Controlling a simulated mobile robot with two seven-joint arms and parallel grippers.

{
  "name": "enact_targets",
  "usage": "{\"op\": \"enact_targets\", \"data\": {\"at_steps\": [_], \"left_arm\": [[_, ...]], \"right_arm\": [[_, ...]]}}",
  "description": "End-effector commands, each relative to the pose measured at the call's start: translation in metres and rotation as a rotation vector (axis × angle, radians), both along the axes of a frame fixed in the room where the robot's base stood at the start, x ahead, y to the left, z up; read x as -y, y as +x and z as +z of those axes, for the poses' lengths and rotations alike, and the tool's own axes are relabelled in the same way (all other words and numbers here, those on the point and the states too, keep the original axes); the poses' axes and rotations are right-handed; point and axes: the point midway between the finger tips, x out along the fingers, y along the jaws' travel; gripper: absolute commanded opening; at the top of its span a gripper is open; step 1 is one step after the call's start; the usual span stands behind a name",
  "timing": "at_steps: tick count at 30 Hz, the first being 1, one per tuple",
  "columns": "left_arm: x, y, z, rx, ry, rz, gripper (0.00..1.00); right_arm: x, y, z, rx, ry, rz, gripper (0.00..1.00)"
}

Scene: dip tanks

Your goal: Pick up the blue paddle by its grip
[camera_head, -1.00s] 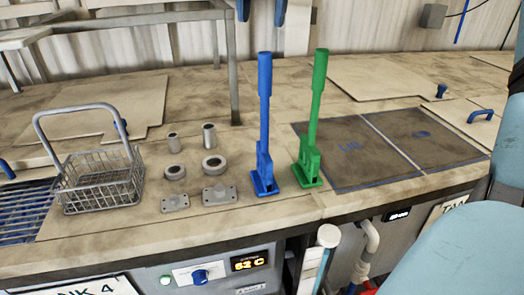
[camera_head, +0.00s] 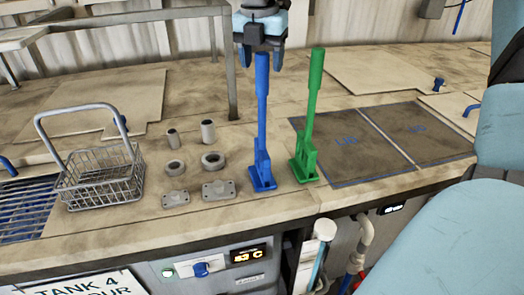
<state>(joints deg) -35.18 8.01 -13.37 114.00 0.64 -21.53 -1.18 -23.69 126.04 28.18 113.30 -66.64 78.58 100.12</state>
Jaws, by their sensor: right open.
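The blue paddle (camera_head: 262,125) stands upright on the bench, its foot on the bench top and its thick grip at the upper end. My right gripper (camera_head: 260,58) comes down from the top of the head view and points downward at the grip. Its jaws are open, one finger on each side of the top of the grip. I cannot tell whether they touch it. A green paddle (camera_head: 312,115) stands upright just to the right of the blue one. My left gripper is not in view.
A wire basket (camera_head: 100,180) stands at the left, with several small metal parts (camera_head: 213,162) between it and the paddles. Dark mats (camera_head: 365,140) lie to the right. A metal frame (camera_head: 228,70) stands close behind the blue paddle, left of my gripper.

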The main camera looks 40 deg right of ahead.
Motion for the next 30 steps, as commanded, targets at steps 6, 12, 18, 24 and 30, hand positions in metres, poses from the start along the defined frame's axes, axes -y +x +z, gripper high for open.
{"op": "enact_targets", "data": {"at_steps": [6,12,18,24,30], "left_arm": [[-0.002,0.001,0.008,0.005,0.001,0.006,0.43],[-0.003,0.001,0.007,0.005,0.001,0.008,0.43],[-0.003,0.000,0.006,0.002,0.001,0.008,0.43],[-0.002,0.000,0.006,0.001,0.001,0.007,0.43],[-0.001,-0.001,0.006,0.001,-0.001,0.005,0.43]], "right_arm": [[0.002,0.001,-0.020,0.000,0.001,-0.001,0.60],[0.003,0.001,-0.021,0.001,0.000,-0.001,0.60],[0.003,0.001,-0.020,0.001,0.001,-0.002,0.17],[0.003,0.001,-0.020,0.002,0.000,-0.002,0.00],[0.003,0.001,-0.020,0.002,0.000,-0.002,0.00]]}}
